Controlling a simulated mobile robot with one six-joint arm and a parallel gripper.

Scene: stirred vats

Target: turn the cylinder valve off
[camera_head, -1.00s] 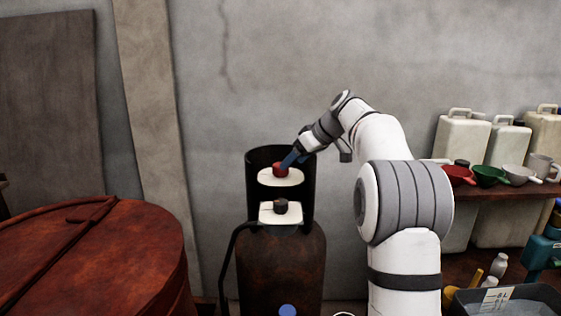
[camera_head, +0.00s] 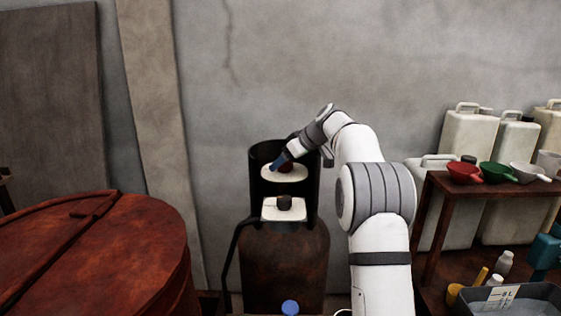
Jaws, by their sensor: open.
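The gas cylinder (camera_head: 284,265) is a dark, rusty body standing upright in the middle, with a dark open collar around its top. A second, dark knob (camera_head: 285,201) sits on a lower white plate (camera_head: 270,213).
A large rusty lidded vat (camera_head: 100,260) fills the lower left. At right, a shelf (camera_head: 500,190) holds red, green and white scoops, with pale canisters (camera_head: 468,140) behind. A grey bin (camera_head: 515,303) and small bottles stand lower right. A concrete wall is close behind the cylinder.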

